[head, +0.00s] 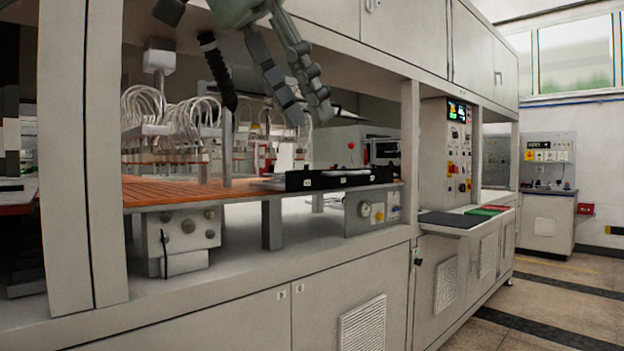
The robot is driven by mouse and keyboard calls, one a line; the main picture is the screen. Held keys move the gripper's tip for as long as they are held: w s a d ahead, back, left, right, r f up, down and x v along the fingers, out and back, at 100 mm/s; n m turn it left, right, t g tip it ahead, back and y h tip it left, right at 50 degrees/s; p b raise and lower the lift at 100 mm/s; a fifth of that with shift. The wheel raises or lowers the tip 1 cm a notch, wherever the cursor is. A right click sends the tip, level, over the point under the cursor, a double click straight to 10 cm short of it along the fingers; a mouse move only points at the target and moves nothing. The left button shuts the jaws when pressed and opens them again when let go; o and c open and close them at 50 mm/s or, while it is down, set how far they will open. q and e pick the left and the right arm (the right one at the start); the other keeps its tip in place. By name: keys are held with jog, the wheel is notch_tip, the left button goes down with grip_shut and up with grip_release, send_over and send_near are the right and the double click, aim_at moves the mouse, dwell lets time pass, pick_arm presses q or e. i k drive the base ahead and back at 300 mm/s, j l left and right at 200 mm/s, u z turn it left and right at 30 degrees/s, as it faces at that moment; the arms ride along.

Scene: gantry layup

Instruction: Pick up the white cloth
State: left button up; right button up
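I cannot make out a white cloth for sure. A thin pale strip (345,172) shows just above the front wall of a black tray (300,181), and I cannot tell whether it is cloth. My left gripper (307,117) hangs at the top middle, fingers pointing down and to the right. Its two fingers are apart, with nothing visible between them. It appears above the tray in the picture, not touching it. My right gripper is not in view.
An orange slatted table (165,192) lies left of the tray, under a tool head with several pale hoses (185,110). Machine frame posts (409,150) stand in front. A dark mat (450,219) and green panel (484,212) lie on a right ledge. Floor at right is clear.

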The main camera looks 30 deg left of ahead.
aim_at(274, 177)
jog(key=i, duration=1.7)
jog(key=i+u, duration=0.3)
jog(key=i+l+u, duration=0.15)
jog(key=i+u, duration=0.15)
jog(key=i, duration=0.2)
jog(key=i+l+u, duration=0.35)
jog(key=i+u, duration=0.2)
jog(key=u, duration=0.25)
jog(key=i+u, duration=0.2)
jog(key=u, duration=0.3)
jog(key=i+l+u, duration=0.1)
jog(key=u, duration=0.35)
jog(key=i+l+u, duration=0.2)
jog(key=u, duration=0.25)
